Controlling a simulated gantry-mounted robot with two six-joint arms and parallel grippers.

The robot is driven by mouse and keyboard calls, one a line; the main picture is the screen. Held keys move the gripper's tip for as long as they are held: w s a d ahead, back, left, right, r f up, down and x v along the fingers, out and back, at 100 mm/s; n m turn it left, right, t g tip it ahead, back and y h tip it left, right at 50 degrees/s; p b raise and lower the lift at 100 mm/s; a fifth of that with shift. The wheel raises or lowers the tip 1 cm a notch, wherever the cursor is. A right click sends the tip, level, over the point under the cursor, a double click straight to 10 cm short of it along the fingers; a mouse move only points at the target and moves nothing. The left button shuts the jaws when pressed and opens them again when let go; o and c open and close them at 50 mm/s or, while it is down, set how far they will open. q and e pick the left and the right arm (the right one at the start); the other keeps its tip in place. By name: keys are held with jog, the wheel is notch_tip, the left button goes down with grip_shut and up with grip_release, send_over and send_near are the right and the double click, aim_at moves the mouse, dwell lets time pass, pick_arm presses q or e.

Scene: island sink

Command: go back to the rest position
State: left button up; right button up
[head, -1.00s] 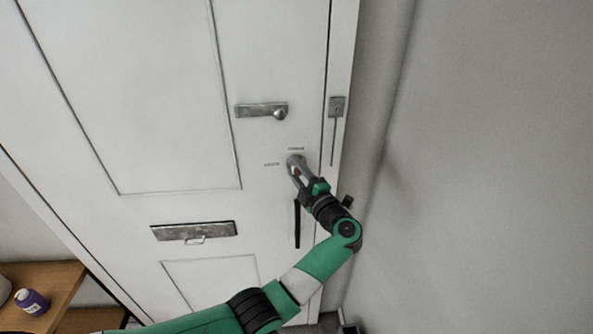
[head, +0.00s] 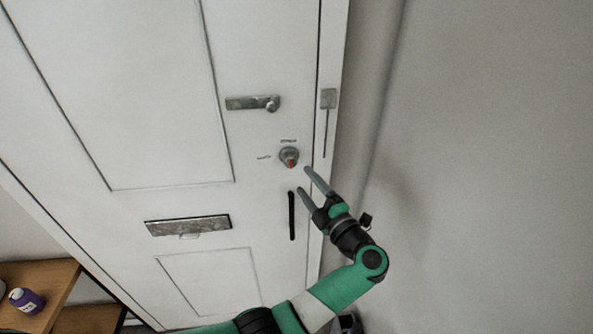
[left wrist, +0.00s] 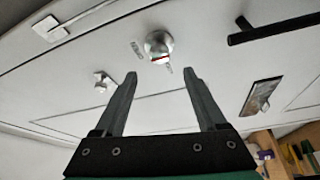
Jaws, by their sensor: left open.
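My left gripper (head: 303,180) is open and empty, just below and to the right of a round metal lock knob (head: 289,155) on the white door (head: 180,100). The fingertips are apart from the knob. The knob has a red mark and small lettering around it. In the left wrist view the open fingers (left wrist: 160,80) point at the door, with the knob (left wrist: 159,45) beyond and between them. My right gripper is in neither view.
A metal latch (head: 252,103) sits above the knob, a black bar handle (head: 292,215) below it and a mail slot (head: 188,226) lower left. A grey wall (head: 490,150) stands to the right. A wooden shelf (head: 45,278) holds a purple bottle (head: 26,300) at lower left.

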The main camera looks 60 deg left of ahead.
pick_arm(q)
jog(key=shift+d+f, duration=0.1)
jog(key=shift+d, duration=1)
